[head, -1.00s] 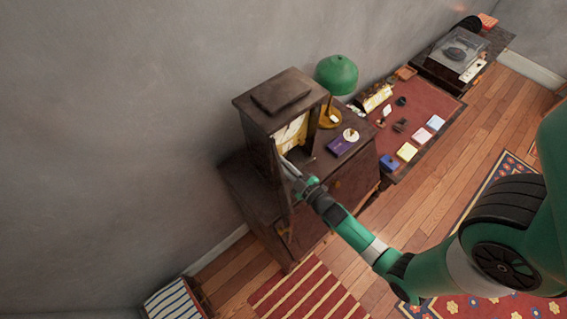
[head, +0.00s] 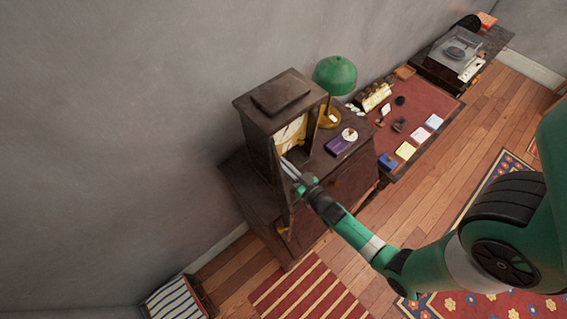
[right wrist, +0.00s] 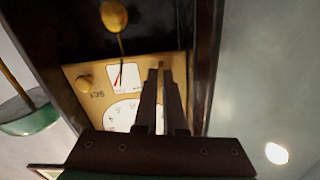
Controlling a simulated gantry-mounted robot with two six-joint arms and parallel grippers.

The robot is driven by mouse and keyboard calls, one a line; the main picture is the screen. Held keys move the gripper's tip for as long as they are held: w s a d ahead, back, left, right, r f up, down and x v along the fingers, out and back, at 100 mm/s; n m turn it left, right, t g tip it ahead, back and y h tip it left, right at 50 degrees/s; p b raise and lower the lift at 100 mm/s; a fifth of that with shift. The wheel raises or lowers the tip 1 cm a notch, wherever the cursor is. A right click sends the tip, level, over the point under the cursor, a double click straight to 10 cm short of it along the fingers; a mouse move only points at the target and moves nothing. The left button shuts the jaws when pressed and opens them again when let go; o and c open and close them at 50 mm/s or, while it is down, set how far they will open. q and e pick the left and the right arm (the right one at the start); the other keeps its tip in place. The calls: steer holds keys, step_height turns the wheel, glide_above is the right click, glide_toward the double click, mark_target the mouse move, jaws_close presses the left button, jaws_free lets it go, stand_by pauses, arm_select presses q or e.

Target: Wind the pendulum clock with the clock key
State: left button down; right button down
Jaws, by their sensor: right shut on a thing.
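The pendulum clock (head: 277,115) is a tall dark wooden case against the wall with a cream and gold face (head: 291,135). My left gripper is not in view.
A purple box (head: 340,146) and a green lamp (head: 335,75) stand on the cabinet right of the clock. A red-topped desk (head: 412,103) with small items lies beyond.

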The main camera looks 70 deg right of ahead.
steer(key=shift+m, duration=0.6)
steer(key=c, duration=1)
jaws_free()
steer(key=v, duration=1.1)
steer(key=shift+s+a, duration=0.15)
steer(key=shift+s, duration=0.1)
